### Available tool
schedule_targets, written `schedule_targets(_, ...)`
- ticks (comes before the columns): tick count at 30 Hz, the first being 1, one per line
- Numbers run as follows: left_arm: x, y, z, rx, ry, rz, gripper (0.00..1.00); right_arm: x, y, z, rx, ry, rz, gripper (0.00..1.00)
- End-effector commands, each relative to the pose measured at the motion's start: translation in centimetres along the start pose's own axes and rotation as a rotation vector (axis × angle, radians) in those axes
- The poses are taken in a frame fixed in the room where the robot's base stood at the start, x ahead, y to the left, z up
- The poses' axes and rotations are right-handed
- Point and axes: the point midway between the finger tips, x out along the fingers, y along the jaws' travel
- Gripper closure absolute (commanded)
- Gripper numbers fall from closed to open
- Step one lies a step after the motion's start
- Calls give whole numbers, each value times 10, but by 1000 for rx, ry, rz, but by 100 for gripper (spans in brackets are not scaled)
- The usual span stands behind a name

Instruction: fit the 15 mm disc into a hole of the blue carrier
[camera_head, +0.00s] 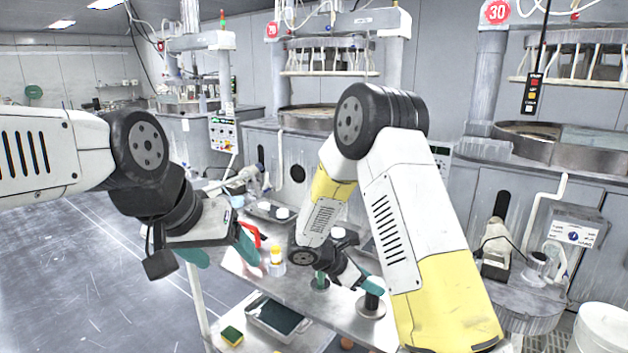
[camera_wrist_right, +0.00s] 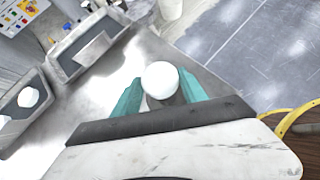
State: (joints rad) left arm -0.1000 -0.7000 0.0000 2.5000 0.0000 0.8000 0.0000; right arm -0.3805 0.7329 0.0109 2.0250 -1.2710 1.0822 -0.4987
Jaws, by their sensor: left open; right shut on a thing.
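My right gripper (camera_wrist_right: 160,88) is shut on a white round-topped thing (camera_wrist_right: 160,79), which sits between its teal fingers in the right wrist view. I cannot tell whether this is the 15 mm disc. In the head view the right gripper (camera_head: 347,281) is low over the steel bench, and its hold is too small to make out. My left gripper (camera_head: 222,255) is open and empty, in the air at the bench's left end. I cannot make out the blue carrier or its holes in either view; my right arm covers part of the bench.
The steel bench (camera_head: 240,268) carries a yellow-topped bottle (camera_head: 276,259), a red item (camera_head: 250,233) and a round metal base (camera_head: 371,309). Shallow trays (camera_wrist_right: 92,48) with white pieces lie near the right gripper. A grey tray (camera_head: 277,318) and a sponge (camera_head: 232,336) sit lower. Open floor lies left.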

Motion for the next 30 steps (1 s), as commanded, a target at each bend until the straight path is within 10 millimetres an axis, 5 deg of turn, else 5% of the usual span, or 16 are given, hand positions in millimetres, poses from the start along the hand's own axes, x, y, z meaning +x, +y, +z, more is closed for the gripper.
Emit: schedule_targets(30, 0, 0, 0, 0, 0, 0, 29, -34, 0, 38, 0, 0, 1, 92)
